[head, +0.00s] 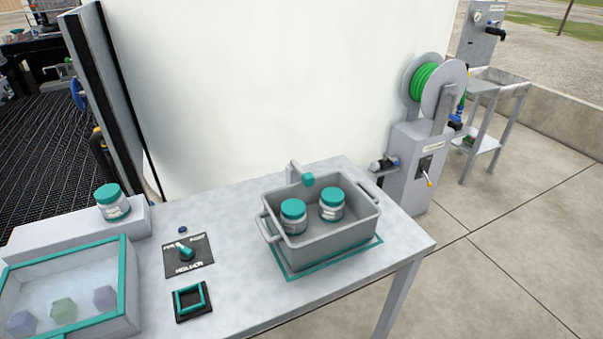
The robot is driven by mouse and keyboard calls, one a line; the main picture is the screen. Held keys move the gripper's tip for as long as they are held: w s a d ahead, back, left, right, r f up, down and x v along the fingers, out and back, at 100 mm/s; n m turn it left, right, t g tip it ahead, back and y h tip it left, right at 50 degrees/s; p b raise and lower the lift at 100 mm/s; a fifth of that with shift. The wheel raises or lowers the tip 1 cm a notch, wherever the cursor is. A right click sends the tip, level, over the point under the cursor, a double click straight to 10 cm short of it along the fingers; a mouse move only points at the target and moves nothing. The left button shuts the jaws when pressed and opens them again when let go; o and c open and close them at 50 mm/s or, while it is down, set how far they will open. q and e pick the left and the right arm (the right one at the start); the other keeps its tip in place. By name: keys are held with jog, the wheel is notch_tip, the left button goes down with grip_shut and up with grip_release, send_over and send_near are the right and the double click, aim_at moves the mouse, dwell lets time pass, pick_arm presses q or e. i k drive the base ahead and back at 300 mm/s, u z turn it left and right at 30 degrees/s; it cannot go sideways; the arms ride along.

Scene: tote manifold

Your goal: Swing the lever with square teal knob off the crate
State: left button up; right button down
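The lever (298,168) is a light grey arm at the back edge of the grey crate (335,240). Its square teal knob (308,180) hangs at the crate's back rim, over the inside edge as seen from here. The crate has a handle at each end and stands inside a teal outline on the table. Two jars with teal lids, a left jar (293,216) and a right jar (331,205), stand upright in it. Whether the knob touches the crate I cannot tell. Neither of my grippers is in view.
The grey table (235,235) also bears a panel with a teal-handled selector (186,252), a black square with a teal frame (191,300), and a teal-edged clear-topped box (125,290). Another jar (112,203) stands on a ledge. A green hose reel (425,85) stands behind right.

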aim_at(308, 179)
jog(key=u, duration=0.35)
jog(key=k, duration=0.8)
jog(key=u, duration=0.55)
jog(key=k, duration=0.55)
jog(key=z, duration=0.45)
jog(key=i, duration=0.6)
jog(key=z, duration=0.6)
jog(key=i, duration=1.15)
jog(key=u, duration=0.75)
